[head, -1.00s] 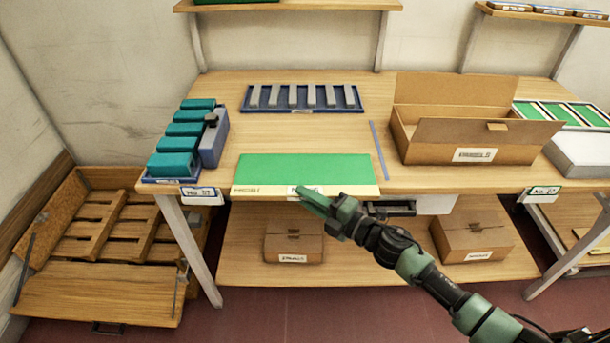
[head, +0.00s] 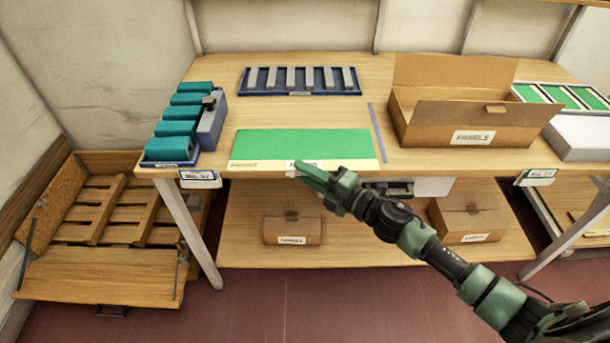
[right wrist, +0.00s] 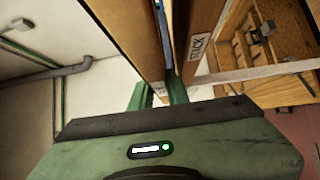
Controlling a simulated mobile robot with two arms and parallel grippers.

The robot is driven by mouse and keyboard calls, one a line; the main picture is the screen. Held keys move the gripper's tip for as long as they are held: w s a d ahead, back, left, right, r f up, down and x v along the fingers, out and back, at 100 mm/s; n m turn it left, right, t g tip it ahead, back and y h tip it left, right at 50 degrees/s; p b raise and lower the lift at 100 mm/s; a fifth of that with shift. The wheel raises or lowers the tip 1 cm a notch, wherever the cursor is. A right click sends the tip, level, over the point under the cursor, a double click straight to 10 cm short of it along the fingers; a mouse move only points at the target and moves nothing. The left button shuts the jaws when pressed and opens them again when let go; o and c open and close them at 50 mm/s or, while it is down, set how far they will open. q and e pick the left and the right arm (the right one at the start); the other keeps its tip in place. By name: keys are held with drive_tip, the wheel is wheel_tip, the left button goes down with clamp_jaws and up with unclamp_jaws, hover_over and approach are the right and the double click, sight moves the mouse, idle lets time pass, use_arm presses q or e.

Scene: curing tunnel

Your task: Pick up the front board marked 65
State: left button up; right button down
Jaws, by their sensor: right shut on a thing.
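A flat green board (head: 300,143) with a pale front strip lies on the wooden table, its strip along the table's front edge. The strip carries small print at its left end, too small to read for certain. My right gripper (head: 303,169) is at the middle of that front edge and is shut on the board. Its fingers cover part of a white label there. In the right wrist view the gripper (right wrist: 160,92) points at wooden edges, and the part between the fingers is hard to make out. My left gripper is not in view.
A blue rack with teal blocks (head: 180,128) stands left of the board. A blue tray (head: 247,92) of grey bars lies behind. A thin blue-grey strip (head: 377,132) and an open cardboard box (head: 470,136) are to the right. Closed cartons (head: 292,229) sit on the lower shelf.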

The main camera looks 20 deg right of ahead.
wheel_tip(320, 180, up, 18)
drive_tip(key=p, duration=0.4)
drive_tip(key=shift+f, duration=0.25)
drive_tip(key=shift+f, duration=0.1)
